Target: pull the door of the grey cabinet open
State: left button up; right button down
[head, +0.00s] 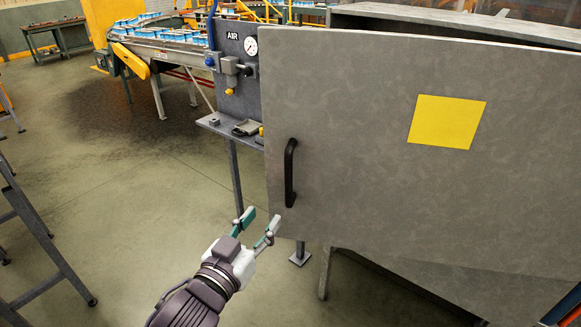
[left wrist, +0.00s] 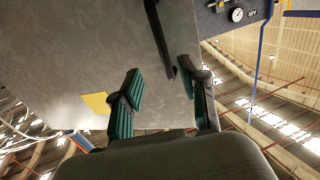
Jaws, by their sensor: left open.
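The grey cabinet door (head: 360,130) fills the right of the head view, with a yellow square (head: 447,121) on it. Its left edge stands out from the cabinet body (head: 440,19), and a dark gap shows behind its top edge, so it looks partly open. The black upright bar handle (head: 290,172) is near the door's left edge. My left gripper (head: 262,220) is open and empty, below and left of the handle. In the left wrist view the handle (left wrist: 160,40) lies beyond the open fingertips, apart from them. My right gripper is not in view.
A blue-grey panel with an air gauge (head: 251,45) and a small shelf (head: 228,127) stand just left of the door. A roller conveyor (head: 165,50) with blue-and-white items is behind. A ladder-like frame (head: 35,225) is at far left. The floor between is clear.

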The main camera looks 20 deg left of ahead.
aim_at(287, 180)
pick_arm(q)
jog(key=w+p, duration=0.1)
jog(key=w, duration=0.3)
jog(key=w+r+p, duration=0.1)
jog(key=w, duration=0.3)
jog(key=w+d+p, duration=0.1)
jog(key=w, duration=0.3)
jog(key=shift+r, duration=0.15)
jog(key=shift+w+d+p, duration=0.2)
jog(key=shift+w+p, duration=0.1)
jog(key=shift+w, duration=0.45)
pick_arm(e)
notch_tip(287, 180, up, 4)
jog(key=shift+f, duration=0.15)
pick_arm(q)
jog(key=shift+c, duration=0.3)
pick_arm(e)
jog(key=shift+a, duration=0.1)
pick_arm(q)
grip_shut()
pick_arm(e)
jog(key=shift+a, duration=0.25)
